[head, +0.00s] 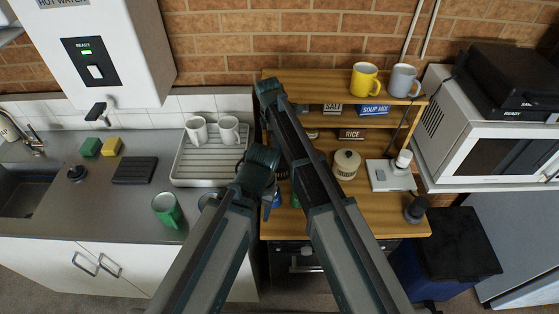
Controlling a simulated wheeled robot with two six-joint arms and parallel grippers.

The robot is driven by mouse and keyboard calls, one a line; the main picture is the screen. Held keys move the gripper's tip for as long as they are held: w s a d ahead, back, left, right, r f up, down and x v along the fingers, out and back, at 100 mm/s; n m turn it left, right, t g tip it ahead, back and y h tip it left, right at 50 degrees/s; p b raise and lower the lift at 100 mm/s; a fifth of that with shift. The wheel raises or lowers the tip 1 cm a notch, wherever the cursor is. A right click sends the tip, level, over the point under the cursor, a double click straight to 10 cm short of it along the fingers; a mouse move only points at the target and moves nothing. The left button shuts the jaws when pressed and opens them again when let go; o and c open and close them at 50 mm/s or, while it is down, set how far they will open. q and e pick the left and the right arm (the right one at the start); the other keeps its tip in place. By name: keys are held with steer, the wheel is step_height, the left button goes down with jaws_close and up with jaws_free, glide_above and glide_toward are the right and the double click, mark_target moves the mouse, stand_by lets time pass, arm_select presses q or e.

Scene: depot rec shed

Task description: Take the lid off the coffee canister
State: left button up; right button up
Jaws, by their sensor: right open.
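A cream canister (346,165) with a lid and a small dark knob on top stands on the wooden worktop; its lettering is too small to read. The lid (347,155) sits on it. My right gripper (268,92) is at the far end of the right arm, up and left of the canister and apart from it. It is open, with its fingers hard to make out. My left arm ends left of the canister, near the gap between the counters; its jaws are hidden or unclear.
A shelf (310,88) with yellow and grey mugs and labelled boxes stands behind the canister. A white scale-like appliance (390,175) is close on its right, a microwave (490,150) farther right. At left are a drying rack (185,178) with mugs and a green mug (167,209).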

steer(key=f+b, duration=0.1)
steer(key=f, duration=0.1)
steer(key=f+b, duration=0.1)
steer(key=b, duration=0.1)
steer(key=shift+w+d+f, duration=0.1)
steer(key=shift+d+f, duration=0.1)
steer(key=shift+f, duration=0.2)
steer(key=shift+r, duration=0.1)
jaws_close()
